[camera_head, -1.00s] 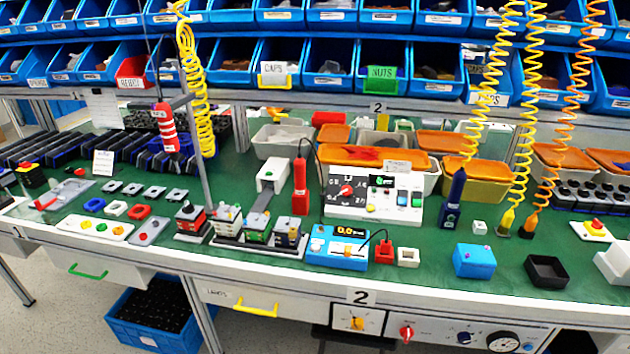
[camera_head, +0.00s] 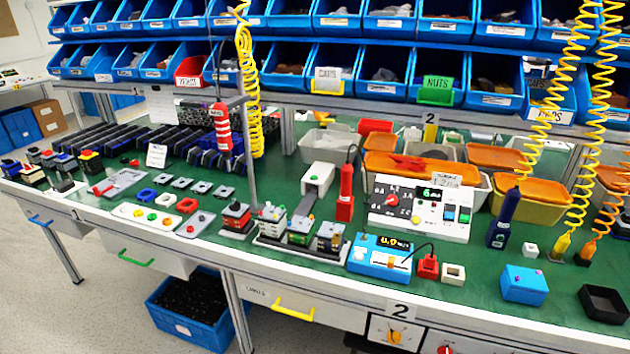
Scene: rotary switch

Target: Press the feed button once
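No button can be read as "feed" at this size. A white control panel (camera_head: 420,208) stands on the green bench, with a red rotary knob (camera_head: 391,199), a small green-lit display, a yellow button (camera_head: 416,220), and a green and a blue switch on its right side. A white strip (camera_head: 160,216) with yellow, green and red buttons lies at the bench's front left. A white box with a grey chute (camera_head: 318,178) stands left of the panel. Neither of my grippers is in view.
A blue device with a display (camera_head: 380,256) stands before the panel. Blue bins line the shelves behind. A blue box (camera_head: 525,285) and a black tray (camera_head: 604,303) lie front right.

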